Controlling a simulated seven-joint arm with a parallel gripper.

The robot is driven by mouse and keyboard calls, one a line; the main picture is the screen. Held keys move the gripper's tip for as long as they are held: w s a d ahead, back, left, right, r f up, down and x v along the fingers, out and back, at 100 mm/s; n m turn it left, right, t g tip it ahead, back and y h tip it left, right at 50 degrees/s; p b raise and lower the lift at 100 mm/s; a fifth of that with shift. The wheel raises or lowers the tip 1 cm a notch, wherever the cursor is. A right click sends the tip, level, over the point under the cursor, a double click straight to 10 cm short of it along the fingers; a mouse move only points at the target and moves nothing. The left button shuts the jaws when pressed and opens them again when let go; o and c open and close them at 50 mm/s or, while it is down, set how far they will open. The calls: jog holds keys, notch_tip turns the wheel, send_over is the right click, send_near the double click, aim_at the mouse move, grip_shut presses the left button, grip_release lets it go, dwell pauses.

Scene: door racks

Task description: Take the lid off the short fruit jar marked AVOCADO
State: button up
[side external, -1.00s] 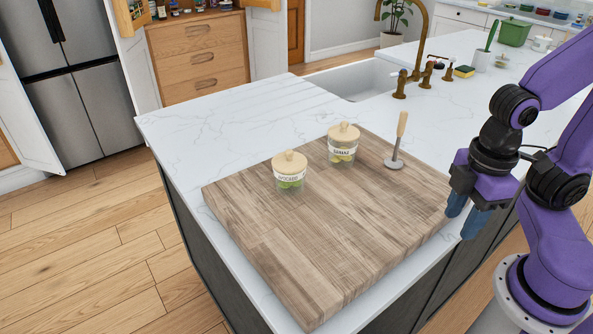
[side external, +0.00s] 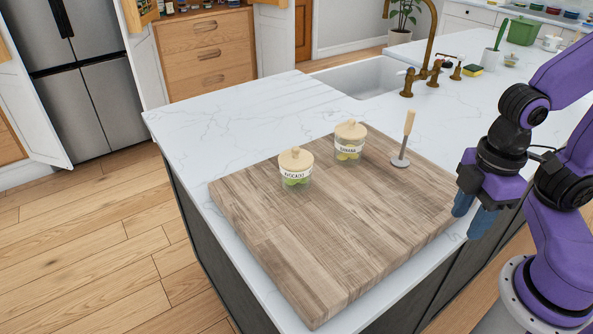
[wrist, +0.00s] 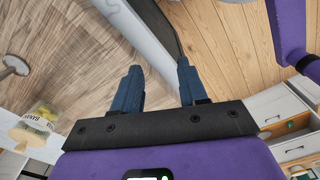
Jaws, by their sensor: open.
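The AVOCADO jar (side external: 296,174) is a short clear jar with green contents and a light wooden knobbed lid (side external: 295,158). It stands upright on the left part of the wooden board, with its lid on. A similar lidded jar marked BANANA (side external: 348,151) stands behind it to the right; it also shows at the lower left of the wrist view (wrist: 41,117). My gripper (side external: 475,215) is open and empty, at the board's right edge, well away from both jars. In the wrist view its blue fingers (wrist: 158,88) are apart with nothing between them. The AVOCADO jar is not seen there.
The thick wooden board (side external: 320,240) lies on a white marble counter (side external: 240,118). A masher with a wooden handle (side external: 404,138) stands upright on the board, right of the BANANA jar. A sink (side external: 362,78) and brass taps (side external: 430,65) are behind. The board's front is clear.

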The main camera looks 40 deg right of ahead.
jog(key=o, duration=1.1)
jog(key=w+a+r+n, duration=0.3)
jog(key=w+a+r, duration=0.15)
jog(key=w, duration=0.65)
jog(key=w+a+r+n, duration=0.3)
jog(key=w+r, duration=0.3)
jog(key=w, duration=0.5)
jog(key=w+a+r+n, duration=0.35)
jog(key=w+r, duration=0.25)
jog(key=w, duration=0.5)
send_over(296, 147)
jog(key=shift+m, duration=0.25)
jog(key=f, duration=1.2)
jog(key=shift+s+d+f, duration=0.1)
jog(key=shift+s+f, duration=0.05)
jog(key=shift+s, duration=0.1)
jog(key=shift+w+f, duration=0.2)
jog(key=shift+f, duration=2.55)
